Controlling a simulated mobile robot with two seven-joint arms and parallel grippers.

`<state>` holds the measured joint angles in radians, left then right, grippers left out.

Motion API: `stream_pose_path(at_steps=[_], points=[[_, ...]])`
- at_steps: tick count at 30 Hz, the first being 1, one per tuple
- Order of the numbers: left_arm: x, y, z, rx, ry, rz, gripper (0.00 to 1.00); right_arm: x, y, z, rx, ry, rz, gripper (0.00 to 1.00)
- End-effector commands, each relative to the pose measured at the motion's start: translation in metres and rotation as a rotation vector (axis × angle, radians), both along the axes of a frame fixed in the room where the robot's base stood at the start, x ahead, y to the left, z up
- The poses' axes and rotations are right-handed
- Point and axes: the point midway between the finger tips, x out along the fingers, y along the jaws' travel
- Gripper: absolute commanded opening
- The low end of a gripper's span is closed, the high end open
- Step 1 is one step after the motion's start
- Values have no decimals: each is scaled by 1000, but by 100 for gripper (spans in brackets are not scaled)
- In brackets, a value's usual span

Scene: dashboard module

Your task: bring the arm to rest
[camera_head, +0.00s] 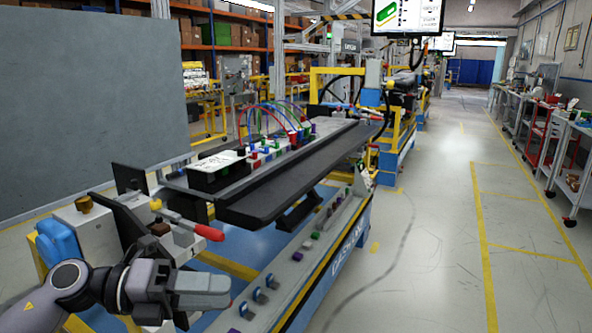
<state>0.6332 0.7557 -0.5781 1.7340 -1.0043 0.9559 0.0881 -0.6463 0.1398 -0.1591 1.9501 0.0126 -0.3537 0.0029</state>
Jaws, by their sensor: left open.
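My left arm comes in at the lower left, and its gripper (205,288) is open and empty in front of the near end of the workstation. It appears apart from the dashboard module (300,175), a long dark panel lying on the fixture. A red-handled clamp (195,226) stands just above and behind the gripper. A white connector box (218,170) and several coloured connectors with looping wires sit along the module. My right gripper does not show.
A blue and yellow frame with a grey rail (300,268) carries small coloured parts below the module. A large grey panel (90,115) stands at the left. Open floor (430,250) lies to the right, with carts (570,150) along the far right wall.

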Motion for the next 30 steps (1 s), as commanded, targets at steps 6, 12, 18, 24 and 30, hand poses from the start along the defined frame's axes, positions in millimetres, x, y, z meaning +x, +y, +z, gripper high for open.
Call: stream_pose_path(at_steps=[6, 12, 18, 24, 30], points=[[-4, -20, -16, -405, 267, 171, 43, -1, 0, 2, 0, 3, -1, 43], [1, -6, -53, -712, 565, 418, 43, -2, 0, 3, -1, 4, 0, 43], [-9, 25, -124, -944, 908, 730, 43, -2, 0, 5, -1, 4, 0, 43], [-56, 55, -218, -1091, 1281, 1082, 43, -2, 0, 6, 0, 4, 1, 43], [-126, 71, -294, -1148, 1601, 1382, 43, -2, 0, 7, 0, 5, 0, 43]])
